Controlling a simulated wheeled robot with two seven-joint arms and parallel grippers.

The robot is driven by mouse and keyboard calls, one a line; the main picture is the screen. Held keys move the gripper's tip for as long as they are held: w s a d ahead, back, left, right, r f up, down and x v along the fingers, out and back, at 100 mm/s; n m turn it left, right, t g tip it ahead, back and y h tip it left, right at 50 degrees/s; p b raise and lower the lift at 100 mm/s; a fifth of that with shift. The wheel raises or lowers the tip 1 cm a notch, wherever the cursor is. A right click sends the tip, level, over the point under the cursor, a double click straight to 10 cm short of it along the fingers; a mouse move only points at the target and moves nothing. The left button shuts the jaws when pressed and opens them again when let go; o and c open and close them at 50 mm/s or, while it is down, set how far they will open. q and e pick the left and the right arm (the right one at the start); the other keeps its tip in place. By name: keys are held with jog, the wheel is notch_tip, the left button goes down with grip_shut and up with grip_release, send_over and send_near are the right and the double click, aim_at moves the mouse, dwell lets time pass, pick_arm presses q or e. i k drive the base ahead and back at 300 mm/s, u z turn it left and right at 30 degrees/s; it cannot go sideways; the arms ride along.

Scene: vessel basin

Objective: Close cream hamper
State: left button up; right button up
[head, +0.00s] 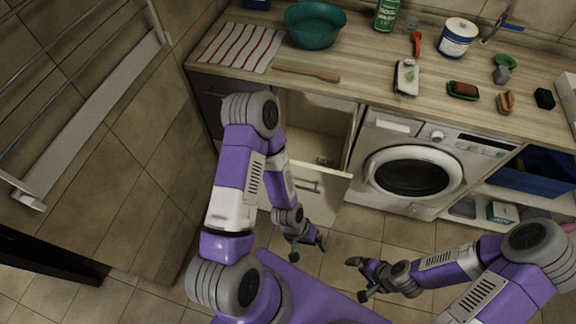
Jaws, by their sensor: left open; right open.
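The cream hamper (314,184) is a pull-out unit under the counter, left of the washing machine. It stands open, with its front panel and handle out from the cabinet line and its hollow inside showing. My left arm hides its left part. My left gripper (308,249) is open and empty, low in front of the hamper's front panel and apart from it in the picture. My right gripper (358,279) is open and empty, lower and to the right, over the floor.
A washing machine (405,170) stands right of the hamper. A towel rail is on the left wall. Tiled floor in front is clear.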

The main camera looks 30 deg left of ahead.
aim_at(312, 125)
jog(key=u, duration=0.95)
jog(key=k, duration=0.5)
jog(key=z, duration=1.5)
jog(key=i, duration=1)
jog(key=u, duration=1.7)
